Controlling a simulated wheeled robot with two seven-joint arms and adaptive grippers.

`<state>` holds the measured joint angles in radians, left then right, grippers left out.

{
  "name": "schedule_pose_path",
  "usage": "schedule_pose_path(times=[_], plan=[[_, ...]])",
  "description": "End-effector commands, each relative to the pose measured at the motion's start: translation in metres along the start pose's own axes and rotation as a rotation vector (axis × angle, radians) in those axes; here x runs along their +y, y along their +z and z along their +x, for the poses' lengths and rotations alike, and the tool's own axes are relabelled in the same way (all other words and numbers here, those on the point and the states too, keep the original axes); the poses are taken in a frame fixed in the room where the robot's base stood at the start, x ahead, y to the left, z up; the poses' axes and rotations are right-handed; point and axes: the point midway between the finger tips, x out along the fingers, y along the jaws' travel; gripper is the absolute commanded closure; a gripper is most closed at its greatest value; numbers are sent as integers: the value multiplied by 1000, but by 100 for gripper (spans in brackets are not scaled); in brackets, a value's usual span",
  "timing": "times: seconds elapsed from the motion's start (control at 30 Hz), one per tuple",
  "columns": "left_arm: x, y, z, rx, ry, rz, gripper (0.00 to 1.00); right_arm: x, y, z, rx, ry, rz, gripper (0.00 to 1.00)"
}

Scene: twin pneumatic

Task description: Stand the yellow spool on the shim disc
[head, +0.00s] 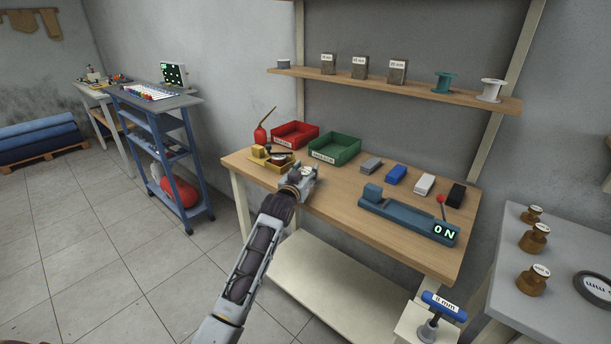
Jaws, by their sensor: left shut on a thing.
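My left gripper (305,175) is over the front edge of the wooden workbench, left of its middle. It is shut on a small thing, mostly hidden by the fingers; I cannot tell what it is. A small yellow piece (258,151) sits at the bench's left end, by a low yellowish tray; it is too small to tell whether it is the yellow spool. A dark round disc (594,290) with a white label lies on the grey table at the right edge, partly cut off; I cannot tell whether it is the shim disc. My right gripper is not in view.
The workbench (345,205) holds a red bin (294,134), a green bin (334,149), several small blocks and a blue device (408,219) reading "ON". A teal spool (446,83) and a white spool (491,90) stand on the shelf. Brass weights (533,239) stand at right.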

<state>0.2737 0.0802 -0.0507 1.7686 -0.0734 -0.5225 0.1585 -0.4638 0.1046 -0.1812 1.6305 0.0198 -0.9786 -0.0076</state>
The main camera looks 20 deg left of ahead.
Motion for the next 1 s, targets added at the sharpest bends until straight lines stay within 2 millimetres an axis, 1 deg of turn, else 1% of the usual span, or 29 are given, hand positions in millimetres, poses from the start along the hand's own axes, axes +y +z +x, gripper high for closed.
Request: schedule_pose_path(times=[0.1, 0.2, 0.53, 0.57, 0.7, 0.73, 1.0], plan=[[0, 6, 0, 2, 0, 0, 82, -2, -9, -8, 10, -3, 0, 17], [0, 6, 0, 3, 0, 0, 82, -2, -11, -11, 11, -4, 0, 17], [0, 8, 0, 2, 0, 0, 82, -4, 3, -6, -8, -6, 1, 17], [0, 9, 0, 1, 0, 1, 53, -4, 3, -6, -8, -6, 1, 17], [0, 9, 0, 1, 0, 1, 35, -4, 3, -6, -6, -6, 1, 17], [0, 9, 0, 1, 0, 1, 33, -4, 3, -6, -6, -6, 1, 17], [0, 9, 0, 1, 0, 1, 33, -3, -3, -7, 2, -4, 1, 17]])
